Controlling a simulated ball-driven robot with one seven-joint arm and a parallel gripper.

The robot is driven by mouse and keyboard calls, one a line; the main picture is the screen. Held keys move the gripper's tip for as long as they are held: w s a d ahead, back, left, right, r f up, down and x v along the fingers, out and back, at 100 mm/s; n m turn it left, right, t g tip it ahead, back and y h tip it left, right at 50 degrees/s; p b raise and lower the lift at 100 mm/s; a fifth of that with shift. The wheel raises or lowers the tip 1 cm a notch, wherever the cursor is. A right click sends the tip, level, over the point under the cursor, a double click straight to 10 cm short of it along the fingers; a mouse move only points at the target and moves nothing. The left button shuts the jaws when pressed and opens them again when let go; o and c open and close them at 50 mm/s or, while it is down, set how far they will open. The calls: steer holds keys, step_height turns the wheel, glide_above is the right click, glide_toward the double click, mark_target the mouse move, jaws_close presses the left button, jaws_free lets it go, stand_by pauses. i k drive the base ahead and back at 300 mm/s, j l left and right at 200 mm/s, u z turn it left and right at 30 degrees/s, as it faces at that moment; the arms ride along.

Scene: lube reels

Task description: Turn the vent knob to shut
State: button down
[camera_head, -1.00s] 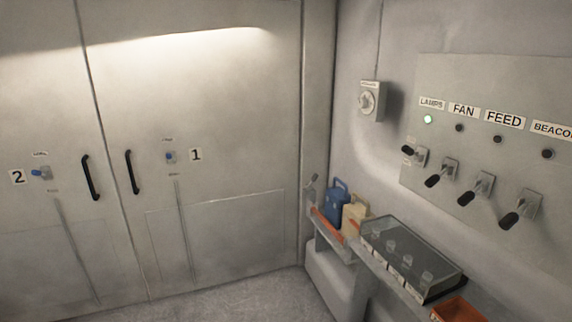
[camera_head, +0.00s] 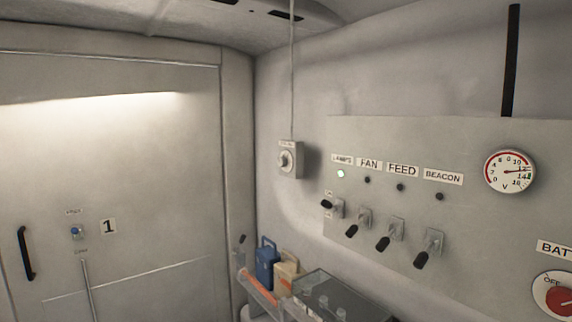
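A small grey box with a round pale knob (camera_head: 286,160) is fixed to the wall near the corner, left of the switch panel. A cable or thin pipe runs up from it to the ceiling. A label sits above the knob, too small to read, so I cannot tell whether this is the vent knob or how it is set. No other knob marked vent shows. My gripper is not in view.
The switch panel (camera_head: 450,240) carries LAMPS, FAN, FEED and BEACON levers, a round gauge (camera_head: 510,172) and a red battery switch (camera_head: 560,300). A blue can (camera_head: 266,266), a cream can (camera_head: 285,276) and a clear-lidded box (camera_head: 335,295) stand below. Door 1 (camera_head: 150,170) is left.

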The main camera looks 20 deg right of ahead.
mark_target(281, 161)
steer(key=i+j+z, duration=0.1)
steer(key=i+j, duration=0.15)
steer(key=i, duration=0.2)
steer(key=i+j+z, duration=0.1)
steer(key=i+j, duration=0.2)
steer(key=i, duration=0.15)
